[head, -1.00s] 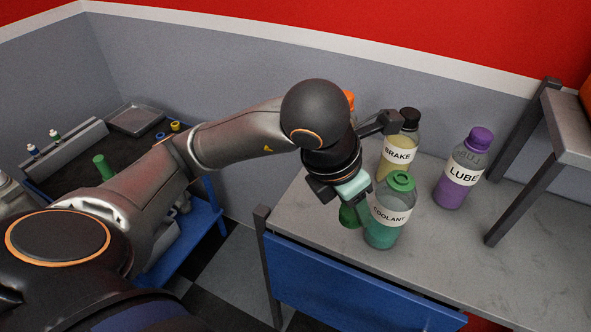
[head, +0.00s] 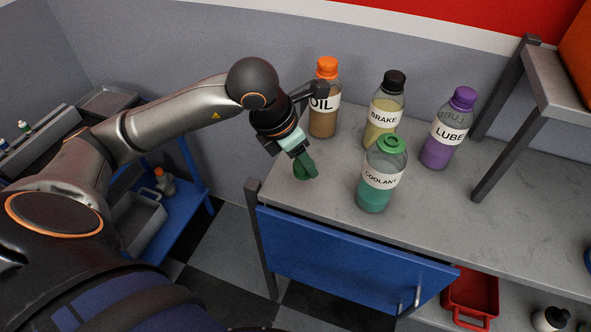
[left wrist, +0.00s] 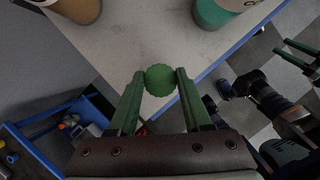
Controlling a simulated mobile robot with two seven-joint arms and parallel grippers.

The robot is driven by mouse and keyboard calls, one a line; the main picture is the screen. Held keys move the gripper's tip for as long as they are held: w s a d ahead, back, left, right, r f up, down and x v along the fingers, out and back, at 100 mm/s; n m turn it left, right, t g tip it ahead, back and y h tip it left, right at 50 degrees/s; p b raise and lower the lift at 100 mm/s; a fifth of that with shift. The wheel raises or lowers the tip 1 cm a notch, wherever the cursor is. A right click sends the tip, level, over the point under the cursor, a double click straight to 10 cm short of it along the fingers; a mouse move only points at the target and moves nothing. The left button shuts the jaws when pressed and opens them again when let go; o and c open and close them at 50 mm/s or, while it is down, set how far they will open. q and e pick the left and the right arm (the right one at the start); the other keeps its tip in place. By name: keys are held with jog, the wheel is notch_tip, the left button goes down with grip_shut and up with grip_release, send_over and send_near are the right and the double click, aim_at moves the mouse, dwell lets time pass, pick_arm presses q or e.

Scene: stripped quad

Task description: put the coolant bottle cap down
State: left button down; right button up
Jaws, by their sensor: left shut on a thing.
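My left gripper (head: 305,168) is over the left end of the grey worktop (head: 330,190), left of the coolant bottle. In the left wrist view its green fingers (left wrist: 160,84) are shut on the round green coolant bottle cap (left wrist: 160,80), which has a ridged edge. In the head view the fingers largely hide the cap, and I cannot tell whether it touches the worktop. The coolant bottle (head: 378,180) stands upright, green liquid inside, with an open green neck ring. My right gripper (left wrist: 297,58) seems to show partly at the right of the left wrist view.
The oil bottle (head: 324,115) stands behind my left gripper. The brake bottle (head: 384,110) and lube bottle (head: 445,138) stand farther right. A raised grey shelf (head: 565,85) is at the right. The worktop's front left area is clear.

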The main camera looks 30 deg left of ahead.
aim_at(296, 184)
pick_arm(q)
jog(key=shift+w+a+f, duration=0.15)
jog(key=shift+a+f, duration=0.3)
jog(key=shift+f, duration=0.15)
jog(key=shift+w+a+f, duration=0.15)
jog(key=shift+a+f, duration=0.25)
jog(key=shift+f, duration=0.15)
jog(key=f, duration=0.3)
jog(key=shift+w+a+f, duration=0.1)
jog(key=shift+a+f, duration=0.15)
jog(key=shift+f, duration=0.25)
jog(key=shift+c, duration=1.7)
grip_release()
jog(key=shift+r, duration=0.1)
